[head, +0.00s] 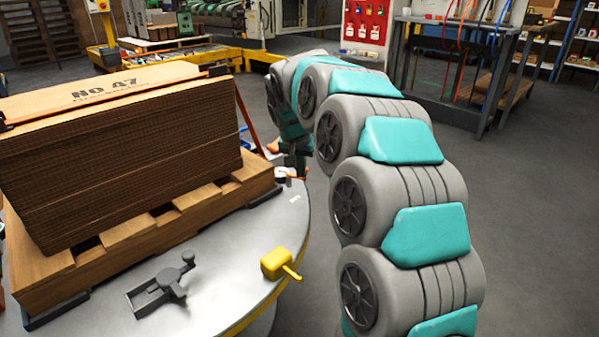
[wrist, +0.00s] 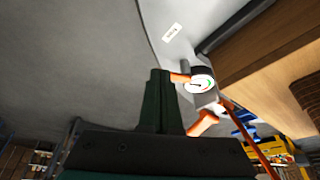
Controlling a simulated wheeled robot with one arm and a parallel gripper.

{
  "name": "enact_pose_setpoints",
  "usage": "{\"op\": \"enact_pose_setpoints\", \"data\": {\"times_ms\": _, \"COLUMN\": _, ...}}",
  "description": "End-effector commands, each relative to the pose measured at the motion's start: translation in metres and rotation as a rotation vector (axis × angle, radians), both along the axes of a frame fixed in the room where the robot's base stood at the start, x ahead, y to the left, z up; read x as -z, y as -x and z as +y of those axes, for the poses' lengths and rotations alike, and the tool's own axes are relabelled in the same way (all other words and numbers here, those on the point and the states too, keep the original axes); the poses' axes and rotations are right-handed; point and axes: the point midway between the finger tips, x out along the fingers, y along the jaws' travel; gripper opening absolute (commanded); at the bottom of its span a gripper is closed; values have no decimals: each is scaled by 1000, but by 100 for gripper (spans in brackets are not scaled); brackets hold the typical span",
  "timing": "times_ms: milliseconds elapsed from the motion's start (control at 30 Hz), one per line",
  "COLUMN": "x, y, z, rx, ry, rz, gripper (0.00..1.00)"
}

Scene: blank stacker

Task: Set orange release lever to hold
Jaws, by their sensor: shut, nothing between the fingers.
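A small device with a round white gauge (wrist: 201,82) sits at the table's far edge, beside the pallet. In the wrist view, a short orange piece (wrist: 180,78) sticks out from the gauge toward my fingertips. A larger orange handle (wrist: 204,124) lies just below it. I cannot tell which is the release lever, nor its setting. In the head view, orange parts (head: 273,146) show beside my gripper (head: 291,163). My gripper's dark fingers (wrist: 160,82) are shut and empty. They are very close to the short orange piece; contact is unclear.
A strapped cardboard stack (head: 120,150) stands on a wooden pallet (head: 150,229) on the round grey table (head: 215,285). A dark grey clamp-like tool (head: 163,286) and a yellow block with a handle (head: 277,264) lie in front.

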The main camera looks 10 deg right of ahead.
Motion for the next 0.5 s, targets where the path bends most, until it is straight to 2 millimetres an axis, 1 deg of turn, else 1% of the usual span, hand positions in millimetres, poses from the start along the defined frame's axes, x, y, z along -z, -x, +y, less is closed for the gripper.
{"op": "enact_pose_setpoints", "data": {"times_ms": 300, "x": 0, "y": 0, "z": 0, "rx": -3, "ry": 0, "rz": 1, "gripper": 0}}
{"op": "enact_pose_setpoints", "data": {"times_ms": 500, "x": -1, "y": 0, "z": -3, "rx": -42, "ry": -1, "rz": 3, "gripper": 0}}
